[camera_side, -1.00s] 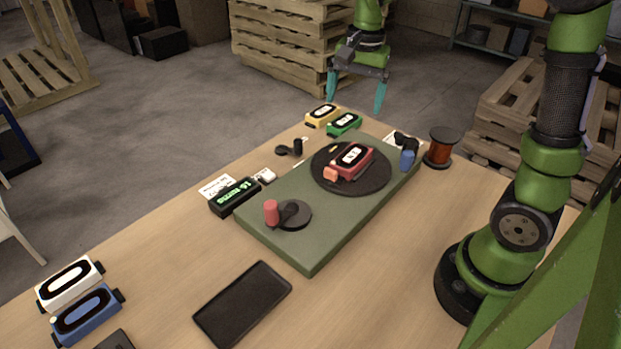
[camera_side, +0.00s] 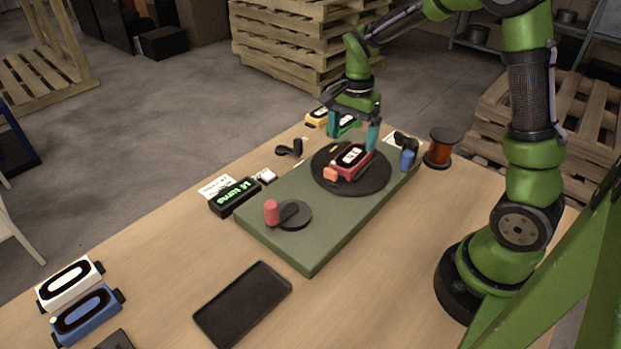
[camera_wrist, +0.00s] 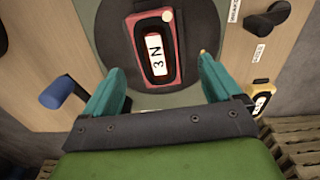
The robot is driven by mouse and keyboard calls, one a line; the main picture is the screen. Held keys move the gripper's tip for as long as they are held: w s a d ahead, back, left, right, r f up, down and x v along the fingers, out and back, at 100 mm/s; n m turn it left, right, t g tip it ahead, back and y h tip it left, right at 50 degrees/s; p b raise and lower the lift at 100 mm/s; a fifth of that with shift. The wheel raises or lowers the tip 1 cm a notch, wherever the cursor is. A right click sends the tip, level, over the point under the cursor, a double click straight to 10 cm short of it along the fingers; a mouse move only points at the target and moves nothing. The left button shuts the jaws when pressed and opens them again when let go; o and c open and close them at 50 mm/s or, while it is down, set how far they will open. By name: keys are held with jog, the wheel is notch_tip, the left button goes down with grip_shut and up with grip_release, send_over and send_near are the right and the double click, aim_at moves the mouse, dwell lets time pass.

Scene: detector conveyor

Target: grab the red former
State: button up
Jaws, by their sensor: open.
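The red former (camera_side: 351,161) is a red block with a dark oval recess and a white label. It lies on the round black turntable (camera_side: 324,180) on the green base. In the wrist view the red former (camera_wrist: 155,50) lies ahead of the fingertips, roughly centred between them. My gripper (camera_side: 352,144) is open and empty, with its teal fingers pointing down just behind the former in the side view. In the wrist view my gripper (camera_wrist: 160,85) has its fingers spread wider than the former. No clear contact shows between fingers and former.
A blue-knobbed crank (camera_side: 407,159) and a copper wire spool (camera_side: 440,148) are to the right. A red-knobbed crank (camera_side: 271,212), counter display (camera_side: 234,195) and empty black tray (camera_side: 243,304) are nearer the front.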

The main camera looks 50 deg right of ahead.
aim_at(352, 156)
jog(key=f, duration=0.5)
jog(key=shift+s+f, duration=0.1)
jog(key=shift+s, duration=0.1)
jog(key=c, duration=1.2)
